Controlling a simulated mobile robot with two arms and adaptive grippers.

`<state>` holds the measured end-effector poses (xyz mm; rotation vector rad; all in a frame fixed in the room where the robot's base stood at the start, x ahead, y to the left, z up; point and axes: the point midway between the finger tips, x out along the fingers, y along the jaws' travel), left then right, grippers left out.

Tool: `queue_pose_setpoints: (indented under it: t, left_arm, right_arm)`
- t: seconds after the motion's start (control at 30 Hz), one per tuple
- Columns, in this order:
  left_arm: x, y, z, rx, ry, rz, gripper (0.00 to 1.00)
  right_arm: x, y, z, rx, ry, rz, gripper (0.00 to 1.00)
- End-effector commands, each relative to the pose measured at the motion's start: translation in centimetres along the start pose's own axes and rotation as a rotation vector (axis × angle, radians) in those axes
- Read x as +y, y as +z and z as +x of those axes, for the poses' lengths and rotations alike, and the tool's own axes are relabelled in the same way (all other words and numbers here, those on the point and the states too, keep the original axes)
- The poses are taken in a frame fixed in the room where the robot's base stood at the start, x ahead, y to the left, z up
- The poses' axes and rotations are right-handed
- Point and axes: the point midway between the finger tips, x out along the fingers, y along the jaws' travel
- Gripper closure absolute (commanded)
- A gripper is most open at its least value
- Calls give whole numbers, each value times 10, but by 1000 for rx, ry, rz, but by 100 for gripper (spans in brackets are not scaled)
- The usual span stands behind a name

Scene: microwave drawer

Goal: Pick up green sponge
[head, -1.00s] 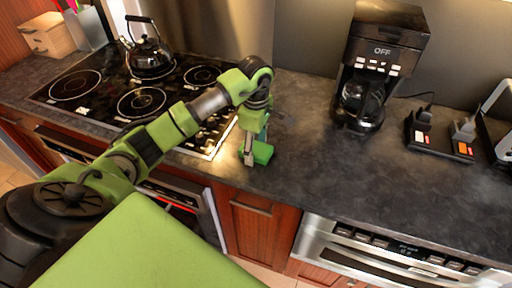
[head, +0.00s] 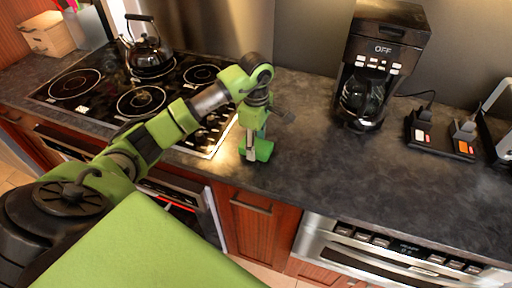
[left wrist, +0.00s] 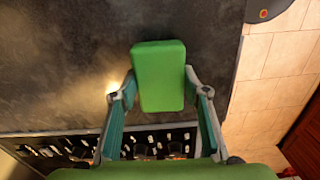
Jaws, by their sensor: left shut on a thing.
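The green sponge (head: 264,151) is at the front part of the dark counter, just right of the stove. In the left wrist view the sponge (left wrist: 158,76) is a bright green block between the two fingers. My left gripper (head: 250,152) points down and is shut on the sponge; its fingertips touch both long sides of it in the left wrist view (left wrist: 158,88). I cannot tell whether the sponge is lifted clear of the counter. My right gripper is not in view.
A stove (head: 120,92) with a black kettle (head: 148,52) lies to the left. A coffee maker (head: 378,65) stands at the back, with a black power strip (head: 438,137) to its right. The counter (head: 320,165) in front of the coffee maker is clear.

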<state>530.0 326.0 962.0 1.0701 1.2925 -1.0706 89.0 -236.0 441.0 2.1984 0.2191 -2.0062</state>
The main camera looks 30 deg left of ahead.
Motion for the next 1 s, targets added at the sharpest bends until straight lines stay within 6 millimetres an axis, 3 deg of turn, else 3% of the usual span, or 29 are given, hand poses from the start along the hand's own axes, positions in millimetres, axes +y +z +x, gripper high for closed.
queue_pose_setpoints:
  t: [0.17,0.4,0.7,1.0]
  left_arm:
    - [-1,-1,-24,1,8,1,69]
    - [-51,-11,-86,7,9,0,69]
    - [-112,-18,-108,3,4,0,69]
    - [-138,-20,-120,0,1,-1,69]
  right_arm:
    - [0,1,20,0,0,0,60]
    - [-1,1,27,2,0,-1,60]
    - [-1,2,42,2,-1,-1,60]
    - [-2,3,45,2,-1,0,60]
